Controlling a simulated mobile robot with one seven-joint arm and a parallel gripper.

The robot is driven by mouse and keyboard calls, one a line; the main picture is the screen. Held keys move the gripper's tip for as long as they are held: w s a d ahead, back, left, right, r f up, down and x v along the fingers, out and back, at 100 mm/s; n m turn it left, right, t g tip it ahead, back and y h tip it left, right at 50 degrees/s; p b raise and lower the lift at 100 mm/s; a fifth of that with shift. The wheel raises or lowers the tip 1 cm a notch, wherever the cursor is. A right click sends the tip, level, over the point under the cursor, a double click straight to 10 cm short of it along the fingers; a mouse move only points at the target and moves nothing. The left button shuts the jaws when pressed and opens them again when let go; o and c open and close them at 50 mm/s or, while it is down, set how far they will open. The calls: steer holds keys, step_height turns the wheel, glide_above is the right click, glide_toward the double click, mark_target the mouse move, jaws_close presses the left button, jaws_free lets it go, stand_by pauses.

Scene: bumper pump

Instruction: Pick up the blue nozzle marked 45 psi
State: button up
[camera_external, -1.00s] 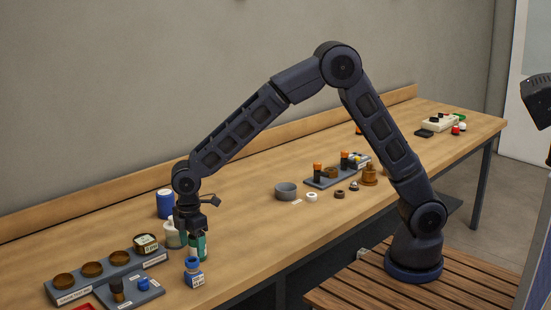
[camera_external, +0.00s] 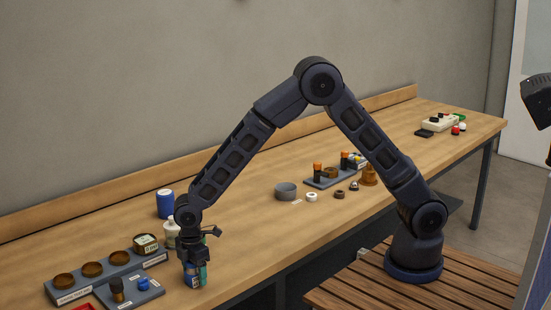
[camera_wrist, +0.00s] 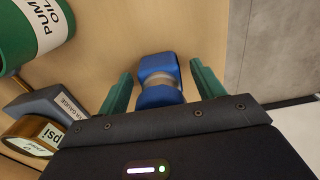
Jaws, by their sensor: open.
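The blue nozzle (camera_wrist: 158,78) has two blue ends and a pale grey band between them. In the wrist view it lies between the two green fingertips of my open gripper (camera_wrist: 160,85), with a gap on each side. In the external view my gripper (camera_external: 195,270) is low over the bench's front edge, around the nozzle (camera_external: 191,281), which it partly hides. A pale label shows on the nozzle there, too small to read.
A green pump oil container (camera_wrist: 35,32) and a gauge holder (camera_wrist: 48,103) with a brass gauge (camera_wrist: 32,135) are left in the wrist view. A blue can (camera_external: 165,204) stands behind.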

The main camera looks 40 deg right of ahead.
steer(key=shift+f, duration=0.5)
steer(key=c, duration=1.2)
